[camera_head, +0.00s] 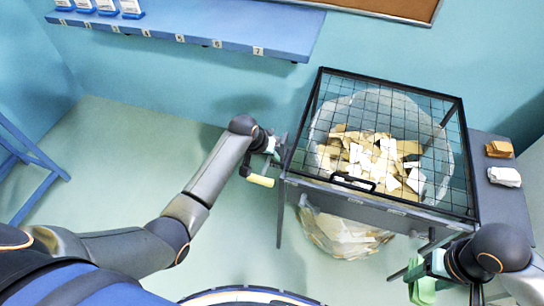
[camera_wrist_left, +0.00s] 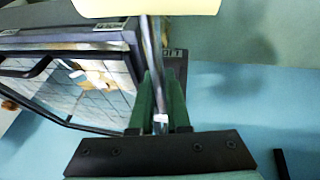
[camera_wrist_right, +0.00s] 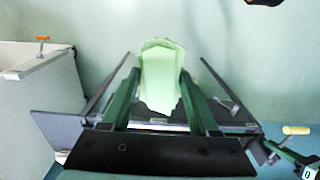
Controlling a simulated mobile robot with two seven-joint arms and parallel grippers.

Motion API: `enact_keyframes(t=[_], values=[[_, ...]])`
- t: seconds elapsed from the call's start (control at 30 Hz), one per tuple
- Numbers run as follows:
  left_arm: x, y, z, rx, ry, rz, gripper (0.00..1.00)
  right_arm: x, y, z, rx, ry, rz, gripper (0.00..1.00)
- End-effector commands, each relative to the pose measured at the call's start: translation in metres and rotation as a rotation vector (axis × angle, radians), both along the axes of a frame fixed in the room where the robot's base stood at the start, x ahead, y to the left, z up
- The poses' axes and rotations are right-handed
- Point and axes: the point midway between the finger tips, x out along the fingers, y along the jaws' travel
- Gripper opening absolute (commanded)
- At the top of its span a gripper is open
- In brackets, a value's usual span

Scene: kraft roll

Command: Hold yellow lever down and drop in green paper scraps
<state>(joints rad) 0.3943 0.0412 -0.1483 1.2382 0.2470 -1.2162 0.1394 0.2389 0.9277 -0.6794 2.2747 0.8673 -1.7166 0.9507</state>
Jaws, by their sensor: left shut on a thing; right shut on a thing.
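The yellow lever (camera_head: 260,181) sticks out at the left side of a black-framed bin. My left gripper (camera_head: 272,150) is shut on its metal rod, just beside the yellow grip, which also shows in the left wrist view (camera_wrist_left: 145,7). The green paper scraps (camera_wrist_right: 161,75) are a pale green stack between the fingers of my right gripper (camera_wrist_right: 160,95). In the head view, my right gripper holds the scraps (camera_head: 421,288) low in front of the bin's right front corner, outside it. A wire-mesh lid (camera_head: 352,182) with a black front handle covers the bin top.
Tan and white paper scraps (camera_head: 375,155) lie in a clear bag inside the bin, and the bag bulges below (camera_head: 345,235). A side shelf (camera_head: 503,205) right of the bin holds a brown and a white bundle. A blue numbered wall shelf (camera_head: 200,28) is behind; left floor is open.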

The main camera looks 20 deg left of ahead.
Motion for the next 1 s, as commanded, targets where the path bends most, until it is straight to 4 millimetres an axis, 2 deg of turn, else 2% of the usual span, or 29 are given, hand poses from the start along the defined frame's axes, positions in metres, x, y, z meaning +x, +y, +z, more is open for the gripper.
enact_keyframes(t=[0.03, 0.07, 0.37, 0.73, 0.87, 1.0], values=[[0.008, 0.012, 0.008, 0.018, -0.024, 0.014, 0.0, 0.0, 0.0, 0.001, 0.0, 0.0, 0.0, 0.07], [0.008, 0.012, 0.008, 0.018, -0.024, 0.014, 0.16, 0.0, 0.0, 0.001, 0.0, 0.0, 0.0, 0.07], [0.005, 0.009, 0.005, 0.014, -0.016, 0.01, 0.5, 0.0, 0.0, 0.0, 0.0, 0.0, 0.0, 0.07], [0.002, 0.007, 0.007, 0.011, -0.011, 0.007, 0.5, 0.0, 0.0, 0.0, 0.0, 0.0, 0.0, 0.07], [-0.003, 0.01, 0.018, 0.011, -0.013, 0.006, 0.5, 0.0, 0.0, 0.0, 0.0, 0.0, 0.0, 0.07], [-0.011, 0.014, 0.039, 0.012, -0.015, 0.008, 0.5, 0.0, 0.0, 0.0, 0.0, 0.0, 0.0, 0.07]])
